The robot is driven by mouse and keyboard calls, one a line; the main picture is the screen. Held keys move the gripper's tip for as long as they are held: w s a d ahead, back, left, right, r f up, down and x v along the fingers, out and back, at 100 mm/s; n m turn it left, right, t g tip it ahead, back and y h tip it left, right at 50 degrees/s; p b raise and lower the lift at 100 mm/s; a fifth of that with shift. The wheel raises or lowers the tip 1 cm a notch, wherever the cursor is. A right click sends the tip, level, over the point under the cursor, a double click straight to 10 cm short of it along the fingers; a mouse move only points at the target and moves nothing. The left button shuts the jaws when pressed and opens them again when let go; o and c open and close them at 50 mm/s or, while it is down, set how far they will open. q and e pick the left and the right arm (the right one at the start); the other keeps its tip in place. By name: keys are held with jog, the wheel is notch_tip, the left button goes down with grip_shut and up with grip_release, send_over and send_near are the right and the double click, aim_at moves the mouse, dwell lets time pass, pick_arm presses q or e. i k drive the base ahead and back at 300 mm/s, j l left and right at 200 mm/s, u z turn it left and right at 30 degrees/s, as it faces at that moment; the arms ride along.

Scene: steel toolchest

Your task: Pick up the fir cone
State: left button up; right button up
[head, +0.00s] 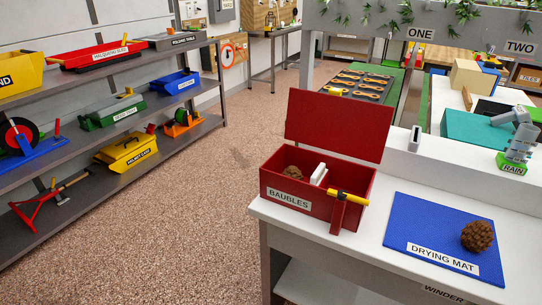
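A round, brown, knobbly cone (477,235) rests on the right part of the blue drying mat (410,225), on the white bench at the right. A second brown, rough thing (293,172) lies inside the open red box labelled BAUBLES (285,198). The box's wall partly hides it, and I cannot tell for sure whether it is also a cone. Neither of my grippers shows in the head view.
The red box's lid (338,125) stands open; a yellow handle (348,196) is at its front. A white piece (318,174) is in the box. A grey device labelled RAIN (516,140) stands behind the mat. Shelves (130,165) line the left; the floor between is clear.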

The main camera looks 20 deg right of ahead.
aim_at(477, 236)
jog(key=z, duration=2.2)
